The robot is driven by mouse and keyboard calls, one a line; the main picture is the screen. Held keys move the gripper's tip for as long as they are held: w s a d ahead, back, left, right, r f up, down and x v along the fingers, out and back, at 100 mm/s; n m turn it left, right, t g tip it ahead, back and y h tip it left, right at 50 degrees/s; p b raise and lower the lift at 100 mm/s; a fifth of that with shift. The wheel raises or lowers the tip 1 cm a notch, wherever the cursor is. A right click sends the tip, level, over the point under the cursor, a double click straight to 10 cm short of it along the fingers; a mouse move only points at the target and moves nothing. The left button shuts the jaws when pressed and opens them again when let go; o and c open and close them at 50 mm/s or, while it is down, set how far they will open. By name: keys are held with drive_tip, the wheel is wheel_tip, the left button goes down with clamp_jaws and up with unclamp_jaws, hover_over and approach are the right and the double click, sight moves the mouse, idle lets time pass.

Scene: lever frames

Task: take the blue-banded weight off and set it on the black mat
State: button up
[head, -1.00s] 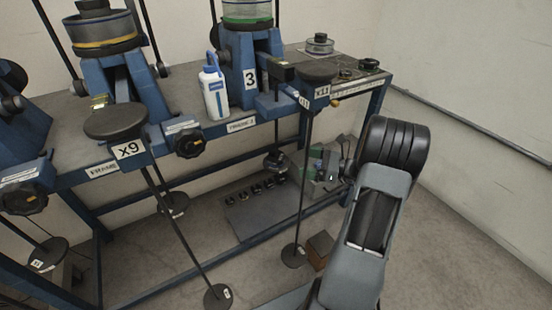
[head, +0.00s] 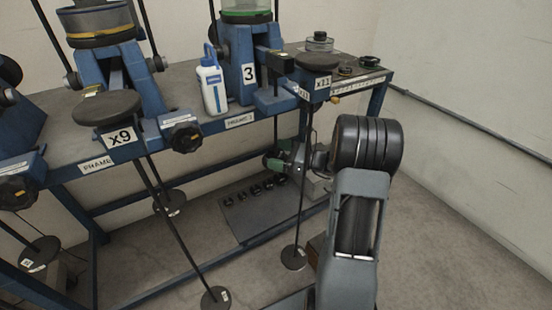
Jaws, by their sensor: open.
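My gripper (head: 279,160) is small and partly blurred in front of the bench's front edge, left of my arm's large black joint. It is open, with nothing visible in it. I cannot make out a blue band on any weight. A silver weight with a black top (head: 319,42) stands on the bench's right end. Two low black pieces (head: 345,70) lie near it. A dark patch under them may be the black mat, but I cannot tell. Hanger rods with round discs (head: 294,257) hang below the frames.
The blue bench (head: 215,131) carries frames with x9 (head: 122,137) and x11 plates. A white and blue bottle (head: 213,85) stands between frames. Several small black weights (head: 255,190) sit on a low grey panel (head: 262,217). Floor at right is clear.

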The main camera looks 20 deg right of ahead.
drive_tip(key=c, duration=1.1)
drive_tip(key=shift+r, duration=0.15)
drive_tip(key=shift+c, duration=0.2)
drive_tip(key=shift+r+p, duration=0.5)
drive_tip(key=shift+r, duration=0.15)
drive_tip(key=p+v, duration=0.4)
drive_tip(key=v, duration=1.4)
drive_tip(key=shift+r, duration=0.15)
